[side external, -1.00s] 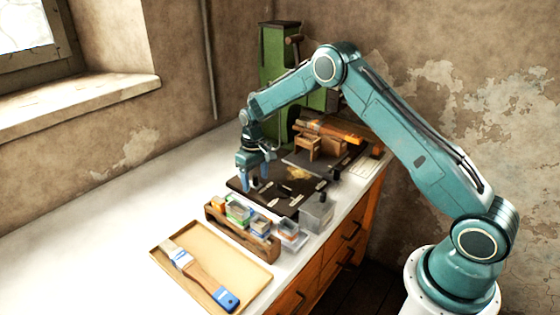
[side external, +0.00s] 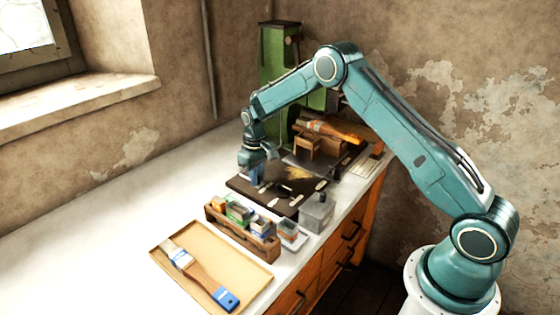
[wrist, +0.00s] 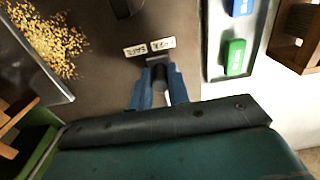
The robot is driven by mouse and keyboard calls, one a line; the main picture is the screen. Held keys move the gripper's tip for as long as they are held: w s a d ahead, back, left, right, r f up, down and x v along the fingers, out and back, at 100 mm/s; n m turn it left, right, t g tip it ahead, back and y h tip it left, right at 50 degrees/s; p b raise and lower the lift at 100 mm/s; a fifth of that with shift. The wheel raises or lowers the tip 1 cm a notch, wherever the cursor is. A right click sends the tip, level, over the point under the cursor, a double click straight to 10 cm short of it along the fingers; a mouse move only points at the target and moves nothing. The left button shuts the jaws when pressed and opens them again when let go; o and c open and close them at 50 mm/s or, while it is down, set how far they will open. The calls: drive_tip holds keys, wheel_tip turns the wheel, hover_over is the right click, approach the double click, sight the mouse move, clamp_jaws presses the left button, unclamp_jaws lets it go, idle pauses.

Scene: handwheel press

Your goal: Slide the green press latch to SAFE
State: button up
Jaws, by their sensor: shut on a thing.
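The latch shows in the wrist view as a dark upright knob (wrist: 160,75) at the end of my fingers. My gripper (wrist: 158,76) has its two blue fingers on either side of this knob and is shut on it. Two small white labels lie just beyond the fingertips; the left label (wrist: 135,51) appears to read SAFE, and the right label (wrist: 162,43) is hard to read. In the side view my gripper (side external: 257,180) is down at the left part of the dark board (side external: 285,205), and the knob is hidden there. The green press (side external: 278,60) stands behind.
A wooden rack of small boxes (side external: 262,250) and a grey box (side external: 317,222) stand in front of the board. A tray (side external: 172,281) with a brush lies nearer. Golden shavings (wrist: 48,42) lie left in the wrist view. The bench (side external: 90,235) is clear at left.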

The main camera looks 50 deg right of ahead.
drive_tip(key=shift+d, duration=1.05)
drive_tip(key=o, duration=1.4)
drive_tip(key=shift+o, duration=0.2)
wheel_tip(320, 180, up, 8)
